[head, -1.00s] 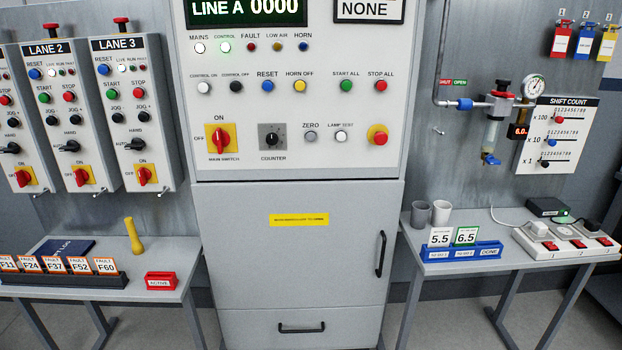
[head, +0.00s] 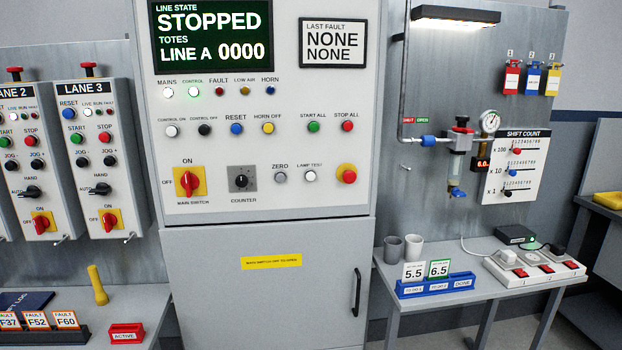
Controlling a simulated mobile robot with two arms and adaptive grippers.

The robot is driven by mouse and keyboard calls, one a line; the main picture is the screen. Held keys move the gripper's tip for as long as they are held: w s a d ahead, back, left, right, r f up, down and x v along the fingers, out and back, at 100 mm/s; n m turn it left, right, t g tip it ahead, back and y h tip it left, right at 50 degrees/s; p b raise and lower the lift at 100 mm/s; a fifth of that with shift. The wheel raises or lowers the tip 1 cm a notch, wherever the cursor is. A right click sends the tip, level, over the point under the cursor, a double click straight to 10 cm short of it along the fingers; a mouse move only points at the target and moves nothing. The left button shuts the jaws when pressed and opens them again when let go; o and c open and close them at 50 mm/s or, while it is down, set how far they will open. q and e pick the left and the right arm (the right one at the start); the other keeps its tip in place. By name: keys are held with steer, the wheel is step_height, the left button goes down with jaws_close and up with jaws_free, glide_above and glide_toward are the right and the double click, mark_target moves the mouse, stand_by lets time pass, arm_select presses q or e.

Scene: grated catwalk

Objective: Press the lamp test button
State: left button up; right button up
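The lamp test button (head: 311,176) is a small white round button in a dark ring, low on the right part of the grey control cabinet front (head: 340,197). Its label sits just above it. The grey ZERO button (head: 280,177) is to its left, and the red emergency stop on a yellow plate (head: 346,174) is to its right. Above, the MAINS lamp (head: 168,92) looks white and the CONTROL lamp (head: 194,92) glows green; the FAULT, LOW AIR and HORN lamps look dark. Neither gripper is in view.
The display (head: 212,38) reads STOPPED, LINE A 0000. The red main switch (head: 189,181) and the black COUNTER knob (head: 241,180) are left of the button. A table (head: 394,283) with cups and a power strip stands right. The space before the panel looks clear.

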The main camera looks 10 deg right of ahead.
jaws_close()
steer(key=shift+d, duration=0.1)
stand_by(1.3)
